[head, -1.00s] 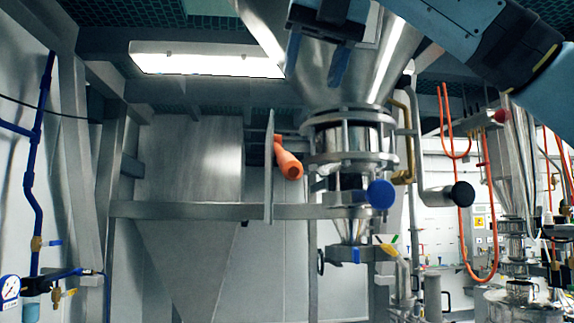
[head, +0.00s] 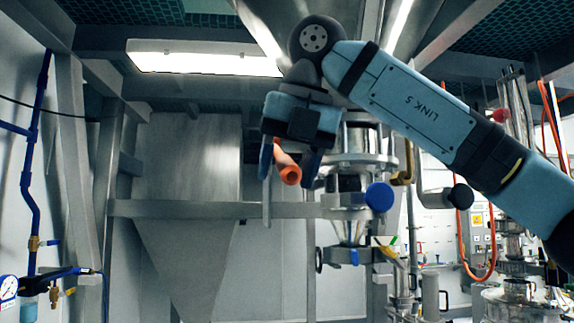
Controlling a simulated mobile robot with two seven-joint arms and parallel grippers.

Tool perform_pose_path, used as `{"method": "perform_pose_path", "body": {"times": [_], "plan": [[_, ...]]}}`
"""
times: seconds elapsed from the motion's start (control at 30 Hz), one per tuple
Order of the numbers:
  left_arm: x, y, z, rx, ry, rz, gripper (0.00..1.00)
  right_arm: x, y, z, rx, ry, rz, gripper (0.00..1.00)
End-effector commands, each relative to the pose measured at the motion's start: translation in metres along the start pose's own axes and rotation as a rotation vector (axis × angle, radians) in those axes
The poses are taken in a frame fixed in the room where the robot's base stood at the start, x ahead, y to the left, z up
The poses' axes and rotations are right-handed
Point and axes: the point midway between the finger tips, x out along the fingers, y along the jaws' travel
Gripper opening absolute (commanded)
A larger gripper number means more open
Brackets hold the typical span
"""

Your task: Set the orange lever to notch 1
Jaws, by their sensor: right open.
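The orange lever (head: 289,174) is in the middle of the head view, beside the metal sifter column, its rounded end pointing toward me and slightly down. My right gripper (head: 289,170) hangs over it with the fingers pointing down. The fingers are apart, one on each side of the lever in the picture. I cannot tell whether either finger touches it. A thin upright metal plate (head: 267,205) stands just left of the lever, partly hidden by the gripper. Notch marks cannot be made out. My left gripper is not in view.
Right of the lever is the metal sifter column (head: 350,140) with a blue round knob (head: 380,196) and a black round knob (head: 461,194). A horizontal metal beam (head: 180,209) runs below the lever. A large hopper (head: 190,160) stands behind at the left.

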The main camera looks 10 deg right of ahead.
Motion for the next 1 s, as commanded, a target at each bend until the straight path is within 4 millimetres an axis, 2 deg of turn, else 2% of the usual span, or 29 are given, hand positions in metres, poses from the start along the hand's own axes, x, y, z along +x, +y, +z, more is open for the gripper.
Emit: {"method": "perform_pose_path", "body": {"times": [0.1, 0.3, 0.33, 0.5, 0.8, 1.0], "plan": [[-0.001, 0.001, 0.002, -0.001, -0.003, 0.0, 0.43, 0.0, 0.0, 0.0, 0.0, 0.0, 0.0, 0.5], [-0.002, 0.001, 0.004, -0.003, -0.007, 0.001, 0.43, 0.0, 0.0, 0.0, 0.0, 0.0, 0.0, 0.04], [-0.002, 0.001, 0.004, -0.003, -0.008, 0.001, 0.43, 0.0, 0.0, 0.0, 0.0, 0.0, 0.0, 0.0], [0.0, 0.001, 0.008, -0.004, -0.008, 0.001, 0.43, 0.004, -0.001, -0.001, -0.001, -0.007, 0.0, 0.0], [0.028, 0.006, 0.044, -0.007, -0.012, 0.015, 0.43, 0.046, -0.01, -0.001, -0.03, -0.162, 0.0, 0.0], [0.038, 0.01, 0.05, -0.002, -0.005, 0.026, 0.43, 0.057, -0.012, 0.004, -0.045, -0.237, 0.002, 0.0]]}}
